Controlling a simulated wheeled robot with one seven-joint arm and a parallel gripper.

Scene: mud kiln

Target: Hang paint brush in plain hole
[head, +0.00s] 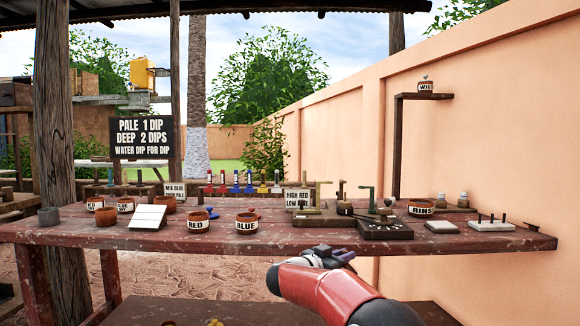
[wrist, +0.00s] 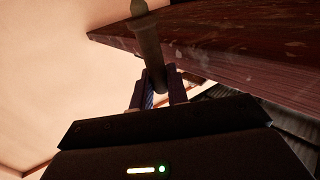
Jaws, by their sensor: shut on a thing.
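My gripper (wrist: 161,88) is shut on a brown rod-like handle, which I take to be the paint brush (wrist: 149,48). In the wrist view it points up and away between the two fingers, with a greenish tip at the top edge. In the head view my gripper (head: 335,254) is just in front of the table's front edge, right of centre; the brush cannot be made out there. A dark block (head: 385,229) with small pale marks lies on the table behind and right of it. I cannot tell which spot is the plain hole.
The worn red table (head: 270,240) holds a BLUE pot (head: 247,222), a RED pot (head: 198,221), a RINS-labelled bowl (head: 421,208) and a board with pegs (head: 482,224). Coloured tools (head: 236,185) stand at the back. A wall (head: 500,130) is at right.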

